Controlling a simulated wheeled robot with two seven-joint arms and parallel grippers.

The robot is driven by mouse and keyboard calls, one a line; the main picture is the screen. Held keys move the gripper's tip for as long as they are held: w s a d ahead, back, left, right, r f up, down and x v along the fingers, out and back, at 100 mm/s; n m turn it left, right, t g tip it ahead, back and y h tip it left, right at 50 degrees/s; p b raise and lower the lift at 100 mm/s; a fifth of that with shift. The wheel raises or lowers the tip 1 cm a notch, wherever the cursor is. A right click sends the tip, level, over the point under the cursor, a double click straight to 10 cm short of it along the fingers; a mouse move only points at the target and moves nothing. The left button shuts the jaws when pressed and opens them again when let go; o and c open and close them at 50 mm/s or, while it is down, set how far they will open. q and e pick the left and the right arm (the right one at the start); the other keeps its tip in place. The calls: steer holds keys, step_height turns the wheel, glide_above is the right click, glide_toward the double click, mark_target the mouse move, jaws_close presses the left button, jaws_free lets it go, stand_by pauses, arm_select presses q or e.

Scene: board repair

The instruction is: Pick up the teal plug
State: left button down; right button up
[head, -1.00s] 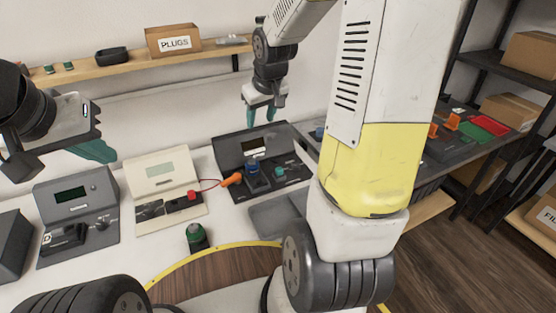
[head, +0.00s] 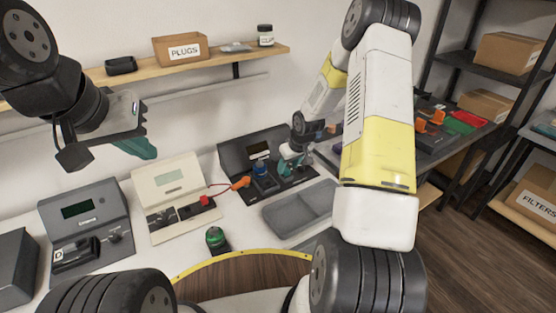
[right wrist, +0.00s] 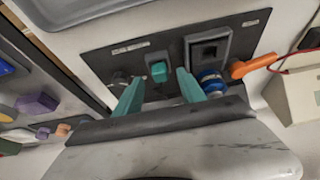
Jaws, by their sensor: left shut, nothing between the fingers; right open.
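The teal plug (right wrist: 158,70) sits in the dark panel of the black device (right wrist: 128,62). In the right wrist view it lies between the two teal fingers of my right gripper (head: 290,165). The fingers are open, one on each side; I cannot tell whether they touch it. In the head view my right gripper is down at this panel and hides the teal plug. My left gripper (head: 140,148) is shut and empty, raised above the grey and cream devices at the left.
A blue plug (right wrist: 211,80) and an orange plug with a red lead (right wrist: 253,65) are close to the right gripper. A grey tray (head: 300,210) lies in front of the black device. A green-topped object (head: 216,240) stands on the table. A cream meter (head: 168,178) is further left.

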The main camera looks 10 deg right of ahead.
steer(key=shift+x, duration=1.2)
jaws_close()
steer(key=shift+r, duration=0.15)
step_height(320, 180, up, 4)
steer(key=shift+f, duration=0.25)
steer(key=s+r, duration=0.1)
steer(key=s, duration=1.5)
steer(key=shift+d+r, duration=0.15)
steer(key=shift+r, duration=0.1)
steer(key=shift+r, duration=0.45)
